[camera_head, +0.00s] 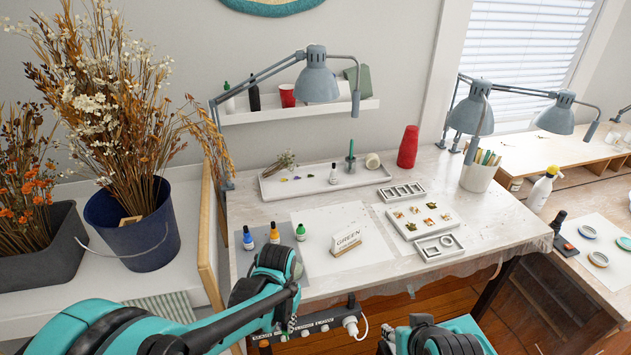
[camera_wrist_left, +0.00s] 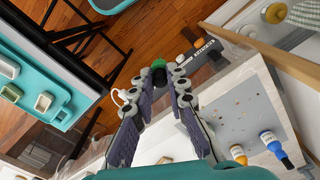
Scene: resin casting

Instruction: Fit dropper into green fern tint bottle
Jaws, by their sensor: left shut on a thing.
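My left gripper (camera_head: 285,322) is low in front of the table's front edge, mostly hidden by its own arm in the head view. In the left wrist view its fingers (camera_wrist_left: 159,80) are shut on a small dark piece with a green top (camera_wrist_left: 158,65), which looks like the dropper. The green bottle (camera_head: 300,232) stands upright on the grey mat, to the right of the orange bottle (camera_head: 274,233) and the blue bottle (camera_head: 248,238). The held piece is apart from it. The green bottle is not clear in the wrist view. My right gripper is not in view.
A card reading GREEN (camera_head: 346,238) stands right of the bottles. Behind are a white tray (camera_head: 292,190) and a lamp (camera_head: 318,82); white moulds (camera_head: 424,218) lie to the right. A power strip (camera_head: 316,323) runs along the table's front edge. White paper before the card is clear.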

